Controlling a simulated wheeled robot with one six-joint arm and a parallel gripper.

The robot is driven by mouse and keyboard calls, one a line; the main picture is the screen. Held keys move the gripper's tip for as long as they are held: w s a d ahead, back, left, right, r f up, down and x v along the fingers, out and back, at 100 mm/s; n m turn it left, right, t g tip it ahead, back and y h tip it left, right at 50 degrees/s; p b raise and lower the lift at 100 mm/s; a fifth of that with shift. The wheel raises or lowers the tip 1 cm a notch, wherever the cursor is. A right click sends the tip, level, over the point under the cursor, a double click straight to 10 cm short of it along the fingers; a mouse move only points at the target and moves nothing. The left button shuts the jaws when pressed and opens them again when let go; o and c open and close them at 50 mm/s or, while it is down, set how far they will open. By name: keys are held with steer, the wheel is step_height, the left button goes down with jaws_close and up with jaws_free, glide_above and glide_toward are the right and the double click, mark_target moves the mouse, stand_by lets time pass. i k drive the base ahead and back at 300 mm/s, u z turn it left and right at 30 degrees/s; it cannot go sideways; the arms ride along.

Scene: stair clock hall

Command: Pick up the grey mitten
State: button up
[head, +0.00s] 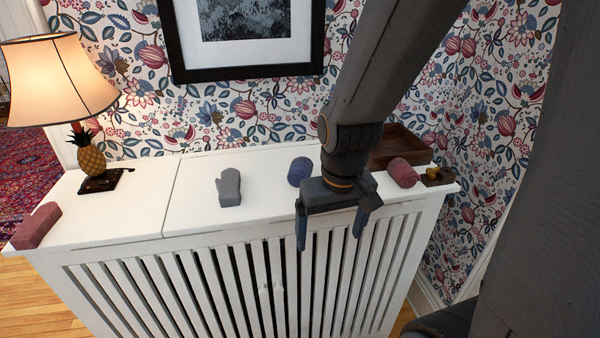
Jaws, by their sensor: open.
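The grey mitten (229,187) lies on the white cabinet top (190,215), left of the middle, with its thumb at the left. My gripper (329,240) is open and empty, pointing down in front of the cabinet's slatted face. It is to the right of the mitten and nearer to me, apart from it. My arm comes down from the upper right and hides part of the cabinet top behind it.
A blue rolled item (299,171) lies beside my gripper. A dark red roll (403,172), a wooden tray (400,145) and a small wooden object (437,176) are at the right. A pineapple lamp (90,158) and a pink block (37,225) are at the left.

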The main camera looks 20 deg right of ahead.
mark_target(228, 186)
steer(key=z, duration=1.3)
steer(key=k, duration=0.75)
steer(key=u, duration=0.75)
steer(key=i, duration=1)
